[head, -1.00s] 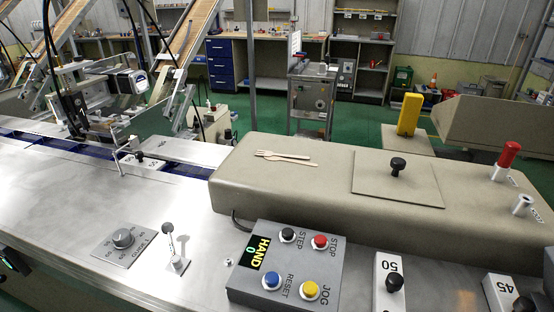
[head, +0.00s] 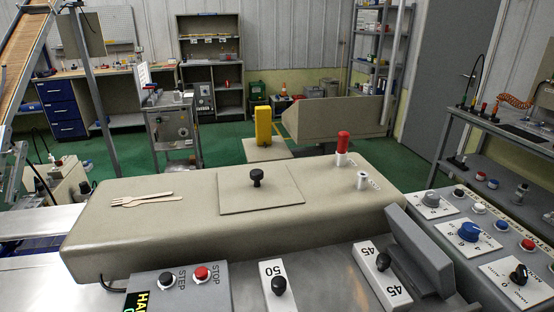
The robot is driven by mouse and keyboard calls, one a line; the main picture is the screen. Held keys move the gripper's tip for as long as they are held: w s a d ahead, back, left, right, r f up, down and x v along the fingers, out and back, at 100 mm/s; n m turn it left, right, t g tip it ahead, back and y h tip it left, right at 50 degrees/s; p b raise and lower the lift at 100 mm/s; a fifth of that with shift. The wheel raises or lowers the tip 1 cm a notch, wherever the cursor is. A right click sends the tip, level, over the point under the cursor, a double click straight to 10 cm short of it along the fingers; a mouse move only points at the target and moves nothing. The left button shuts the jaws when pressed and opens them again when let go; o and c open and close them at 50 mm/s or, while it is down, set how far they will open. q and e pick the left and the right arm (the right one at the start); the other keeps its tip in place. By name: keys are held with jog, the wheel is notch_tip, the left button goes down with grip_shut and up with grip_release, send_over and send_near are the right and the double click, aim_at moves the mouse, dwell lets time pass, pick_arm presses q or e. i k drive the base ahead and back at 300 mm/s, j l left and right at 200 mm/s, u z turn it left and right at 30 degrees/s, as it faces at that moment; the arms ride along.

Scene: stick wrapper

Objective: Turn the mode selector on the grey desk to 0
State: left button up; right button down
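The grey desk (head: 470,268) stands at the right with a sloped control panel. A black selector knob (head: 519,274) sits on a white plate near the panel's front right. Small lettering and what looks like a 0 are printed around it; its pointer direction is too small to tell. A blue knob (head: 469,231) and a grey knob (head: 431,199) sit on other white plates farther back on the panel. Neither of my grippers is in view.
A grey upright plate (head: 420,248) stands left of the desk panel. A button box (head: 180,290) is at the bottom. Shelves stand behind.

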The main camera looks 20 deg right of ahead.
aim_at(521, 276)
jog(key=k+z, duration=0.1)
jog(key=z, duration=2.2)
